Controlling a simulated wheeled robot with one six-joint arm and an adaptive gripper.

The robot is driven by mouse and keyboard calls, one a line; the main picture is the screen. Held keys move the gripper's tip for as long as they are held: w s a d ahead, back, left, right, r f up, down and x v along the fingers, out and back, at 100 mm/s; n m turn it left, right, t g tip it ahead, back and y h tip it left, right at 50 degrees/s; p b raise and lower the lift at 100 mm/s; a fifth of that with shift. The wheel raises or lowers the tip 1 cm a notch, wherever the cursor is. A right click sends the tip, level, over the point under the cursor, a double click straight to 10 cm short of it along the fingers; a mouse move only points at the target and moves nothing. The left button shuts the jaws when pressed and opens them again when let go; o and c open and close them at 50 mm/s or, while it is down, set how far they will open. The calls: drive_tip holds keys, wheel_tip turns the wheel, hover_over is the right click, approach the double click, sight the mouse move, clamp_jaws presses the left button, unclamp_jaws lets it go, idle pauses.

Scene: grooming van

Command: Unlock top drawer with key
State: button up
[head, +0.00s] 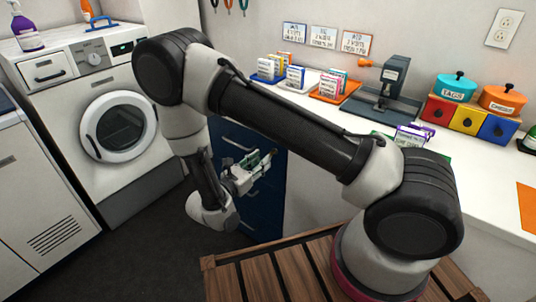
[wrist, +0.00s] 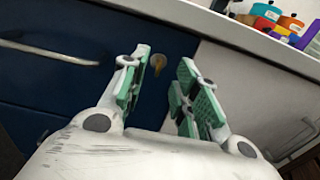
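The dark blue drawer unit (head: 262,208) stands under the white counter, partly hidden behind my arm. In the wrist view its top drawer (wrist: 95,32) has a pale bar handle (wrist: 50,52) at the left.
A white washing machine (head: 122,175) stands left of the drawers. The counter (head: 440,170) holds trays of small boxes, a dark press (head: 385,88) and coloured canisters (head: 455,88). A slatted wooden surface (head: 260,280) lies under my arm's base. Dark floor is open before the drawers.

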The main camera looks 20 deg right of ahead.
drive_tip(key=shift+x, duration=2.35)
clamp_jaws()
